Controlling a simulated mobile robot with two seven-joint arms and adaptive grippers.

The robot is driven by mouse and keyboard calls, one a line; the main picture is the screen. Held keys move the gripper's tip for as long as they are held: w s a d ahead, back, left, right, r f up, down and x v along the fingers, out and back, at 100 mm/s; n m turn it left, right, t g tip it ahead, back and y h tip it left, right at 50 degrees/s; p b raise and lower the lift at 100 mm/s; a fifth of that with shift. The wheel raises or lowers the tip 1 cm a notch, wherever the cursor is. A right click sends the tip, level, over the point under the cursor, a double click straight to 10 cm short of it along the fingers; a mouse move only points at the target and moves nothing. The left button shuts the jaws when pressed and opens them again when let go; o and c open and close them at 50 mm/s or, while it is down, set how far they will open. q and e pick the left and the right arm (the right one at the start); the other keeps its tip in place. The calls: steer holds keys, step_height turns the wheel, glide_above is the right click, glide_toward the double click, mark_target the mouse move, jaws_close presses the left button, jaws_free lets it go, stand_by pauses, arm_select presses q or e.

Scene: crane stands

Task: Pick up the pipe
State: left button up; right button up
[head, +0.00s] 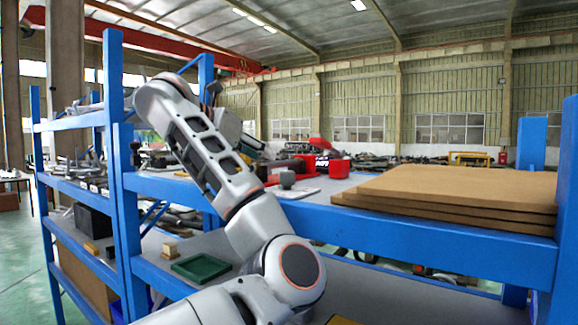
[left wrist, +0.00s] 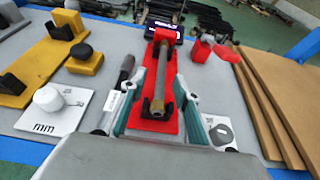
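A grey-brown pipe (left wrist: 162,68) lies lengthwise in black supports on a narrow red stand (left wrist: 173,122) in the middle of the left wrist view. My left gripper (left wrist: 163,78) is open, with one teal-and-grey finger on each side of the pipe's near part. A gap shows between the fingers and the pipe, and nothing is held. How high the fingertips are above the stand I cannot tell. In the head view my left arm reaches over the shelf and hides most of the gripper; the pipe cannot be made out there. My right gripper is not in view.
Brown boards (head: 460,187) are stacked right of the work area. Left are a white knob (left wrist: 48,97) on a card and yellow stands (left wrist: 45,65) with black parts. A blue beam (head: 400,239) edges the shelf.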

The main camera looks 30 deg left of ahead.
mark_target(279, 164)
arm_select(q)
steer(key=shift+w+f, duration=0.1)
steer(key=shift+w, duration=0.15)
steer(key=shift+w+f, duration=0.1)
steer(key=shift+w, duration=0.05)
steer(key=shift+w+d+f, duration=0.1)
steer(key=shift+w, duration=0.15)
steer(key=x, duration=0.4)
steer(key=shift+w+d+p, duration=0.25)
steer(key=shift+d+p, duration=0.05)
steer(key=shift+p, duration=0.05)
steer(key=shift+w+f, duration=0.15)
steer(key=shift+w, duration=0.15)
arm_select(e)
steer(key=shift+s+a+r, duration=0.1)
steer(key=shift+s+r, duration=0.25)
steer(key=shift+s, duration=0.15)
arm_select(q)
jaws_close()
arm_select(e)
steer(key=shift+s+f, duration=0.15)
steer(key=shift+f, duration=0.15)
